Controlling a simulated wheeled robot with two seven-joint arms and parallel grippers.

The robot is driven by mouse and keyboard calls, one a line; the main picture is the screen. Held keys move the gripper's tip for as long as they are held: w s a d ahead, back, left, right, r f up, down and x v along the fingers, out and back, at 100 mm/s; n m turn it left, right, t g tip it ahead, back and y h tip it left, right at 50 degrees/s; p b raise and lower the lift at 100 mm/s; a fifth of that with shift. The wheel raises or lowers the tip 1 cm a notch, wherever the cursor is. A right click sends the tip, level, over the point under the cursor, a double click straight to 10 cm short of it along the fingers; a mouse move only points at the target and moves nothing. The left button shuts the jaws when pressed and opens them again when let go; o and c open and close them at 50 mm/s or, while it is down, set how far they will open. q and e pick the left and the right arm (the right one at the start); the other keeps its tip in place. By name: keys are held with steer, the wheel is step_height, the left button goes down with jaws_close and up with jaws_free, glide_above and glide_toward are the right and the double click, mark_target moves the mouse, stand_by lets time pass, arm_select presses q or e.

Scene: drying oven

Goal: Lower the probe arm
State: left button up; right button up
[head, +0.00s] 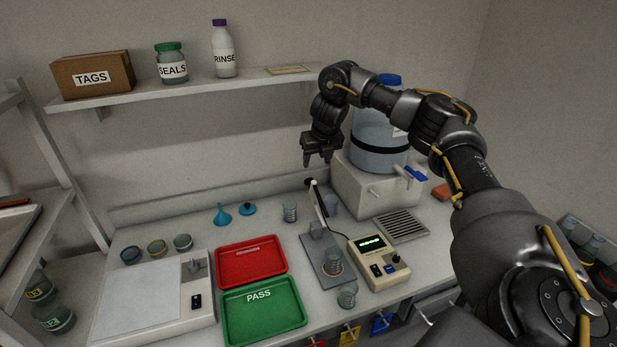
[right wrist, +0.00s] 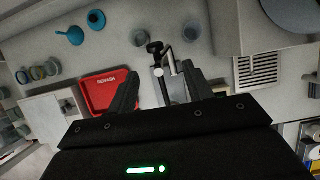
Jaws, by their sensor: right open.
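A beige meter (head: 379,262) with a lit green display sits just right of the stand. My right gripper (head: 318,161) is open and empty, above the knob and apart from it. My left gripper is not in view.
A red tray (head: 251,262) and a green PASS tray (head: 263,312) lie left of the stand. A large water jug (head: 378,142) on a white block (head: 376,186) stands behind right. Loose glass beakers (head: 290,211) stand near the probe arm. A shelf (head: 200,93) runs along the wall.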

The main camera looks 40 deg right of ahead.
mark_target(309, 179)
steer(key=f, duration=0.1)
steer(key=w+f, duration=0.1)
steer(key=shift+a+f+b, duration=0.3)
steer(key=shift+f, duration=0.05)
steer(key=p+x, duration=0.1)
steer(key=x, duration=0.2)
steer(key=p+x, duration=0.1)
steer(key=x, duration=0.2)
steer(key=shift+w+d+r, duration=0.1)
steer(key=shift+w, duration=0.15)
steer(key=shift+d+f+p, duration=0.1)
steer(key=shift+f+p, duration=0.2)
steer(key=shift+f, duration=0.05)
steer(key=shift+w+f, duration=0.3)
steer(key=shift+f, duration=0.15)
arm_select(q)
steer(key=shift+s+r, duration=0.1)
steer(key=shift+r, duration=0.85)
arm_select(e)
steer(key=shift+f, duration=0.1)
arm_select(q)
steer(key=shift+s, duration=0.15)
arm_select(e)
jaws_close()
